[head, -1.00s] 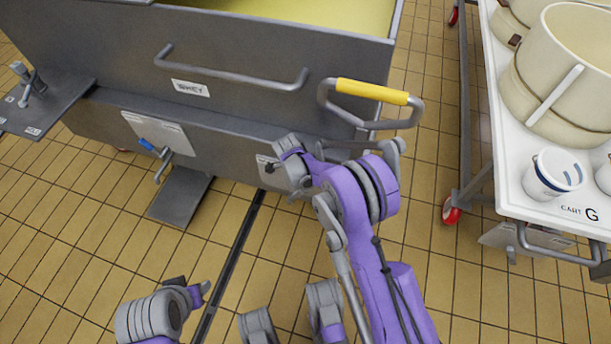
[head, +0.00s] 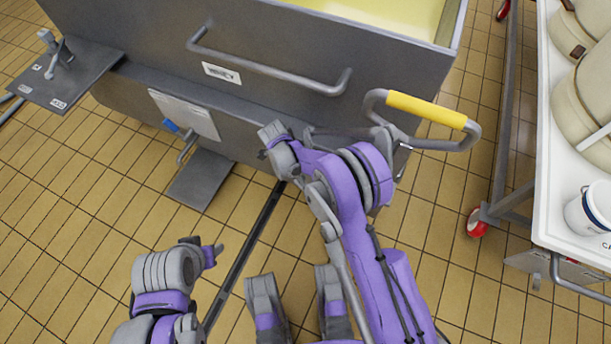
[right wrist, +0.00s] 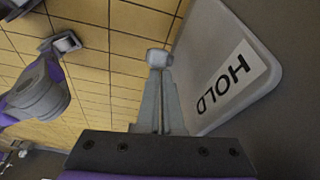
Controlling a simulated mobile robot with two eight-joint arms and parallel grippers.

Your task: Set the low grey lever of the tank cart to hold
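The grey tank cart (head: 290,35) fills the upper head view. My right gripper (head: 268,148) is low at its front wall, right of the blue-handled valve. In the right wrist view my right gripper (right wrist: 159,75) has its fingers together, pointing at a small light block at their tips. I cannot tell whether that block is the fingertips or the lever's end. A pale plate (right wrist: 215,45) with a HOLD label (right wrist: 225,83) lies just right of the fingers. The low grey lever is not clearly visible in the head view. My left gripper (head: 212,255) is apart, over the floor.
A blue-handled valve (head: 172,127) sits on a pale plate at the cart's front. Another grey lever (head: 58,55) stands on a side shelf at left. A yellow-gripped handle (head: 425,109) juts out at right. A white cart (head: 555,190) stands further right.

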